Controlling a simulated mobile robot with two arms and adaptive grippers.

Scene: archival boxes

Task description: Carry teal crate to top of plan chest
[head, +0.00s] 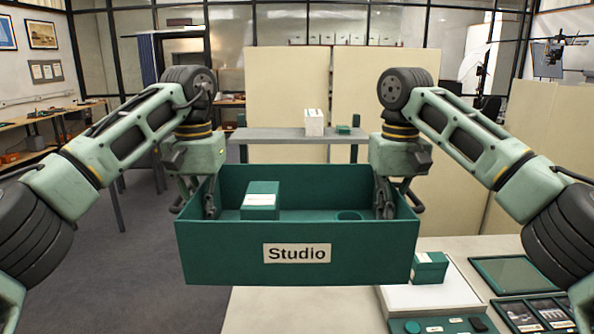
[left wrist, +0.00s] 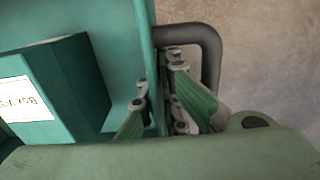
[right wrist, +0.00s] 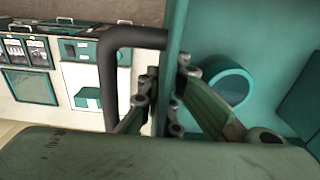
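The teal crate (head: 215,252), labelled "Studio", hangs level between my two arms in the head view, above and in front of a pale surface. It holds a teal box with a white label (head: 261,200) and a round teal item (head: 349,215). My left gripper (head: 211,200) is shut on the crate's left wall, beside a dark handle (left wrist: 207,55) in the left wrist view. My right gripper (head: 385,200) is shut on the right wall, beside another dark handle (right wrist: 110,75) in the right wrist view. I cannot tell which surface is the plan chest.
A grey table (head: 270,134) behind holds a white box (head: 315,122). Carpet (head: 130,270) at left is clear.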

